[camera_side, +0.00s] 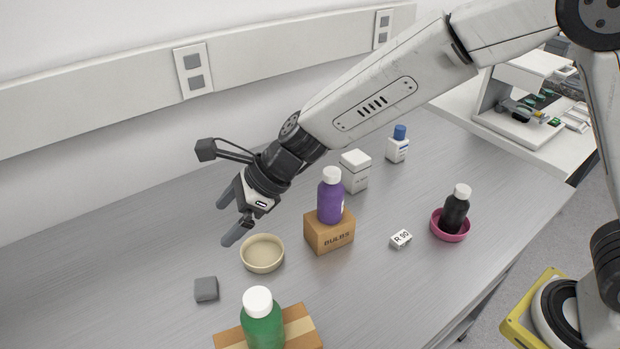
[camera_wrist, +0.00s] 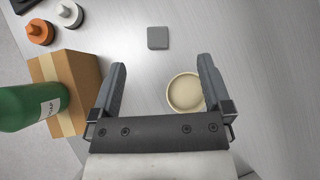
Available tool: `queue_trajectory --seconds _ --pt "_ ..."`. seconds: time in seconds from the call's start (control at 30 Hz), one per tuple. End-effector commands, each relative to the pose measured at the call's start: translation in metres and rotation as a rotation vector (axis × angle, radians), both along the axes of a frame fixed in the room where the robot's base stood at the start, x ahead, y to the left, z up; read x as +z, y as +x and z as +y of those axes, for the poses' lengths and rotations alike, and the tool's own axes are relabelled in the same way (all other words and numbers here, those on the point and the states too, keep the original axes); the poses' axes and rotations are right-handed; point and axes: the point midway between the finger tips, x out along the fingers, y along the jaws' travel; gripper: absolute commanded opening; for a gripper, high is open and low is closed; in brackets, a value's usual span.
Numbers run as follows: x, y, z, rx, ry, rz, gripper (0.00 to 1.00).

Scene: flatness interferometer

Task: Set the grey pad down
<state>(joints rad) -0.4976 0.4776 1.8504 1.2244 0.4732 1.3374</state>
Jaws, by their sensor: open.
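The grey pad (camera_side: 206,289) is a small square block lying flat on the bench, left of the cream dish in the side view. In the wrist view the pad (camera_wrist: 158,38) lies beyond my fingertips, apart from them. My gripper (camera_side: 230,221) is open and empty, held above the bench behind and left of the cream dish. In the wrist view my gripper (camera_wrist: 163,75) has its two fingers spread wide with nothing between the tips.
A cream dish (camera_side: 262,254) sits near my gripper. A green bottle (camera_side: 262,322) stands at a cardboard box (camera_side: 303,327). A purple bottle (camera_side: 330,197) stands on the bulbs box (camera_side: 329,232). A black bottle (camera_side: 456,209) stands in a pink dish (camera_side: 450,228). The left bench is clear.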

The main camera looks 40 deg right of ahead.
Motion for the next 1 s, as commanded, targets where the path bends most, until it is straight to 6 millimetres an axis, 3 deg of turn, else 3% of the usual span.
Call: queue_trajectory --seconds 0.13,0.8,1.0 --pt "-0.005 0.002 0.018 -0.065 0.054 0.062 1.0" --pt "-0.093 0.002 0.015 -0.06 0.047 0.057 1.0" --pt "-0.101 0.002 0.015 -0.059 0.048 0.053 1.0"
